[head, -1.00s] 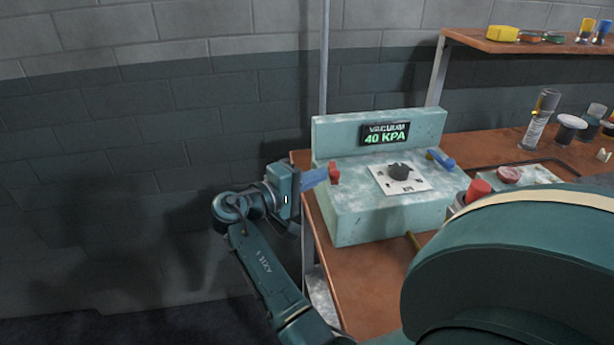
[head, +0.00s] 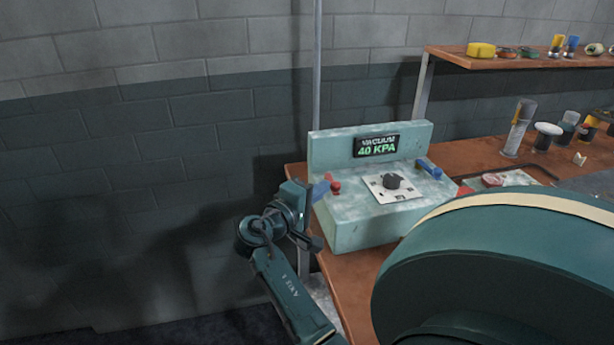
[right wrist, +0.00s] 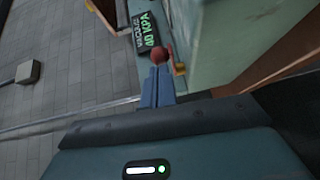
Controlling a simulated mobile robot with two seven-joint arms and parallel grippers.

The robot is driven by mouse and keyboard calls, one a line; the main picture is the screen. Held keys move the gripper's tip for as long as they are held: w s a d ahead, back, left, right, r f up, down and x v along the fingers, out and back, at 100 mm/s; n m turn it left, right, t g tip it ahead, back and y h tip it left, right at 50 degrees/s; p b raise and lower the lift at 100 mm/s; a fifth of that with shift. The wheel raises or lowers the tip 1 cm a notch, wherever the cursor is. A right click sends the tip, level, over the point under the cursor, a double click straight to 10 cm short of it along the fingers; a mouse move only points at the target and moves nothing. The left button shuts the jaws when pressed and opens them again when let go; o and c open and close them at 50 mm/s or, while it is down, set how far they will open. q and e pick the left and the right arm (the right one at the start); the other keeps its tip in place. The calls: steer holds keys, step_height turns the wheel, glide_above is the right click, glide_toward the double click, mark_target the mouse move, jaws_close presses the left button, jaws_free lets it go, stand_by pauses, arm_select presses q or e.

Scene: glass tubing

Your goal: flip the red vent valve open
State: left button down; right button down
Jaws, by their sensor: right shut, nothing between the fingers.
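The red vent valve (head: 336,187) is at the left end of the pale green vacuum box (head: 360,228). It shows as a small round red knob in the head view, and as a red ball (right wrist: 159,54) just beyond my fingertips in the right wrist view. My right gripper (head: 324,187) is on the left of the valve, with its blue fingers shut and empty. The fingertips (right wrist: 158,70) are very close to the knob; I cannot tell whether they touch. The box display (head: 376,146) reads "VACUUM 40 KPA". My left gripper is not in view.
A black dial (head: 393,181) on a white plate and a blue valve handle (head: 428,168) are on the box, right of the red valve. Glassware and jars stand on the brown bench (head: 480,153). A shelf (head: 510,60) is above. The block wall is on the left.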

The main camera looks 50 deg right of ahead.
mark_target(337, 205)
steer(key=shift+n+t, duration=0.5)
steer(key=shift+t, duration=0.1)
steer(key=shift+s+d+p, duration=0.6)
steer(key=shift+s+d, duration=0.75)
steer(key=shift+s, duration=0.2)
steer(key=shift+d, duration=0.1)
